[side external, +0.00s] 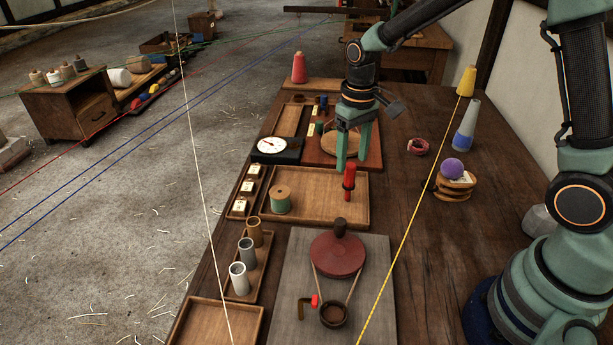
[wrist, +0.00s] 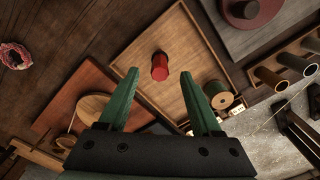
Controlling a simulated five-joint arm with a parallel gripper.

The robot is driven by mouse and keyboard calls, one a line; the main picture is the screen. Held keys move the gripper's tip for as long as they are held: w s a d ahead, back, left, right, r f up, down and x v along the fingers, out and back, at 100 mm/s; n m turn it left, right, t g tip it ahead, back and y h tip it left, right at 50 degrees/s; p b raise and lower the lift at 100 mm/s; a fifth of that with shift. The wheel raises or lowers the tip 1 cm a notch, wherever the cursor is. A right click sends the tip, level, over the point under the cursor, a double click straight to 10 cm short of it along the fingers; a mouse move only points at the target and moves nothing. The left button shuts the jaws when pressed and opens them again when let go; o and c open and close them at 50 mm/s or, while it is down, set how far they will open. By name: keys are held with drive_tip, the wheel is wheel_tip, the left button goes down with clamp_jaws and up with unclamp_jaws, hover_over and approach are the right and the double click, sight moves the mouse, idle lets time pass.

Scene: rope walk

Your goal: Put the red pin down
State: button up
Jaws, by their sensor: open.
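The red pin (side external: 348,182) stands upright in the wooden tray (side external: 322,205), toward its right end. In the wrist view the red pin (wrist: 160,66) shows from above, ahead of and between the fingertips, apart from both. My gripper (side external: 354,160) is open and empty, with its green fingers pointing down just behind and above the pin. In the wrist view the fingers of my gripper (wrist: 160,73) are spread wide.
A green spool (side external: 281,200) stands in the same tray, left of the pin. Behind is a red-brown board (side external: 371,160) with a wooden disc. In front is a grey board (side external: 370,310) with a red wheel (side external: 337,254). A yellow line (side external: 415,224) crosses to the right.

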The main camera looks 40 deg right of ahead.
wheel_tip(320, 180, up, 2)
drive_tip(key=shift+r, duration=0.25)
drive_tip(key=s+r+t, duration=0.5)
drive_tip(key=s+r, duration=0.6)
drive_tip(key=s, duration=0.1)
drive_tip(key=shift+s+d+r+t, duration=0.2)
drive_tip(key=shift+s+r+t, duration=0.1)
drive_tip(key=shift+s, duration=0.1)
idle(0.8)
